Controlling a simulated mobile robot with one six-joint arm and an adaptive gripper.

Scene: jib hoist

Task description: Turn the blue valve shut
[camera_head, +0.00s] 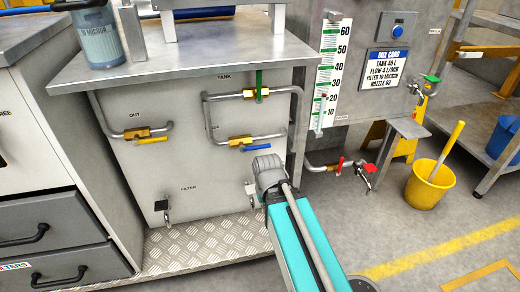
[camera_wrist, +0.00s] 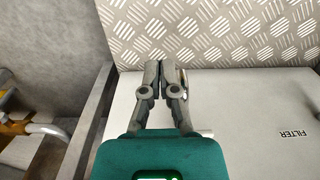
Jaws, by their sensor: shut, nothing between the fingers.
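The blue valve (camera_head: 262,147) is on the front of the grey cabinet, in the head view. Its brass body (camera_head: 240,141) sits in the lower pipe under the tank line, and its blue handle lies nearly level, roughly along the pipe. My gripper (camera_wrist: 161,66) shows in the wrist view with both fingers together and nothing between them. In the head view my arm's grey end is just below and to the right of the blue handle, apart from it in the picture; my fingers are hidden there. The blue valve is not in the wrist view.
A green-handled valve (camera_head: 259,87) is above the blue one, its handle upright. A yellow-handled valve (camera_head: 152,140) is to the left. Small taps with black (camera_head: 162,207) and white (camera_head: 251,189) handles are below. A red-handled valve (camera_head: 339,166) and yellow bucket (camera_head: 429,184) are right.

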